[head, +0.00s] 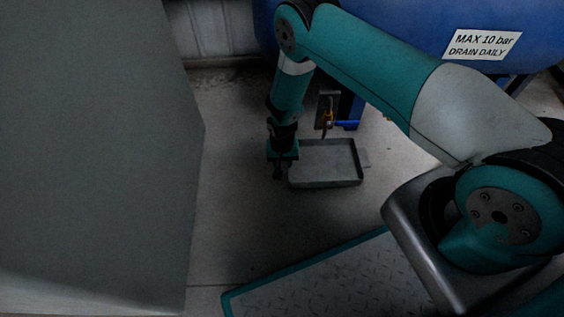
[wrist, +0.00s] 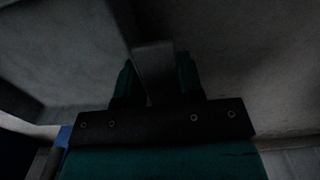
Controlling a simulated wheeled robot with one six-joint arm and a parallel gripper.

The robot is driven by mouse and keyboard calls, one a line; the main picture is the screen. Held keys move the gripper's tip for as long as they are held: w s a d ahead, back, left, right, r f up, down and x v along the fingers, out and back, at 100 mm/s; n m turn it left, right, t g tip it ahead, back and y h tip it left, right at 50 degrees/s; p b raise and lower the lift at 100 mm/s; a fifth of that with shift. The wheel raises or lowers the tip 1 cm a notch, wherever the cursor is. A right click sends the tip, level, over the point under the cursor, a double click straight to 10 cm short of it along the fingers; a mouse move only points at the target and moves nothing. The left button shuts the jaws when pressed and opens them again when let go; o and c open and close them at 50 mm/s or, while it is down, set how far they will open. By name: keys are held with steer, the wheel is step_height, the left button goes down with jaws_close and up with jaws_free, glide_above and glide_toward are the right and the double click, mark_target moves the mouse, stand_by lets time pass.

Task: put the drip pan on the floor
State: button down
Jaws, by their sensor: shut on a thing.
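The drip pan (head: 326,163) is a shallow grey rectangular tray, seen in the head view below the blue tank. My gripper (head: 280,172) is at the pan's left end, pointing down. In the wrist view my gripper (wrist: 157,82) is shut on a grey tab of the drip pan (wrist: 75,60), between its two teal fingers. The pan looks level and empty. I cannot tell from the head view whether its underside touches the floor (head: 245,215).
A blue tank (head: 400,30) with a pressure label stands at the back. A large grey panel (head: 95,150) fills the left side. Bare floor lies in front of the pan.

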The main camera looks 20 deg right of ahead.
steer(key=f+b, duration=0.3)
steer(key=shift+w+f, duration=0.25)
steer(key=shift+f, duration=0.15)
steer(key=shift+r, duration=0.15)
steer(key=c, duration=0.8)
jaws_free()
steer(key=shift+o, duration=0.2)
